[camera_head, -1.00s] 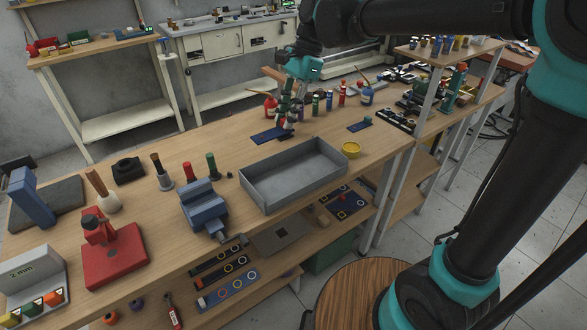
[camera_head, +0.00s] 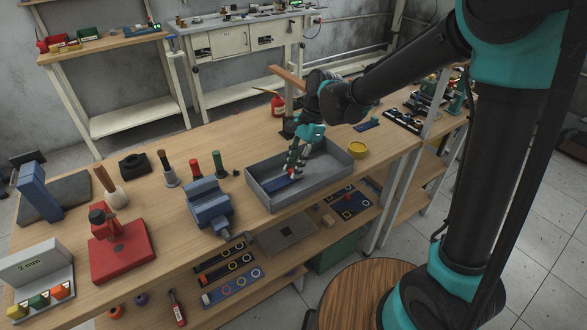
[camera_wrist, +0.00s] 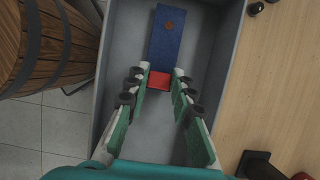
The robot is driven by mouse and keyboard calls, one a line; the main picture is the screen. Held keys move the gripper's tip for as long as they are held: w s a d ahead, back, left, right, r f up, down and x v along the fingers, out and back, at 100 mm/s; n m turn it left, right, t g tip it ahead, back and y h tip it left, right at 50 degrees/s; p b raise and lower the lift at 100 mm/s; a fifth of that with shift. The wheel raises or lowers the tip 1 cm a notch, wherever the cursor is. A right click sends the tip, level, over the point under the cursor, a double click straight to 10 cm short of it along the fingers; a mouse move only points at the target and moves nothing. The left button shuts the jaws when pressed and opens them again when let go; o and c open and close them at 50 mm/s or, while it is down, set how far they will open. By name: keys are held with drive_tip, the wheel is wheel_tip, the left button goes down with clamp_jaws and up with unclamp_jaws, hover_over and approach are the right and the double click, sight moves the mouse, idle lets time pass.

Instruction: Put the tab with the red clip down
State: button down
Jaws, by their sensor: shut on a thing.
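A flat blue tab (camera_head: 277,184) with a red clip (camera_head: 291,174) at one end is inside the open grey tray (camera_head: 312,191). In the wrist view the blue tab (camera_wrist: 166,42) points away from me, with a brown round spot near its far end. Its red clip (camera_wrist: 158,82) sits between my fingers. My gripper (camera_head: 292,170) reaches down into the tray, shut on the clip end; its fingers (camera_wrist: 160,76) flank the clip. Whether the tab touches the tray floor, I cannot tell.
A blue vise (camera_head: 207,207) stands left of the tray, and a yellow cup (camera_head: 357,150) at its right corner. The tray floor around the tab looks clear. A wooden barrel (camera_wrist: 45,45) shows left of the tray in the wrist view.

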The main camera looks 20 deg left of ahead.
drive_tip(key=shift+f, duration=0.5)
drive_tip(key=c, duration=1.3)
unclamp_jaws()
drive_tip(key=shift+f, duration=0.1)
drive_tip(key=v, duration=1.2)
drive_tip(key=d+f+n+t, duration=0.2)
drive_tip(key=d+f, duration=0.2)
drive_tip(key=d, duration=0.6)
drive_tip(key=d+f+n+t, duration=0.2)
drive_tip(key=d+f+t, duration=0.15)
drive_tip(key=d, duration=0.75)
drive_tip(key=s+d+f+n+t+h, duration=0.1)
drive_tip(key=s+d+f+n, duration=0.1)
drive_tip(key=d, duration=0.4)
drive_tip(key=s+d+f+n+t+h, duration=0.1)
drive_tip(key=s+d+f+n+h, duration=0.1)
drive_tip(key=s+d+f, duration=0.3)
drive_tip(key=shift+s+d+f, duration=0.2)
drive_tip(key=shift+s+d, duration=0.05)
drive_tip(key=shift+d, duration=0.85)
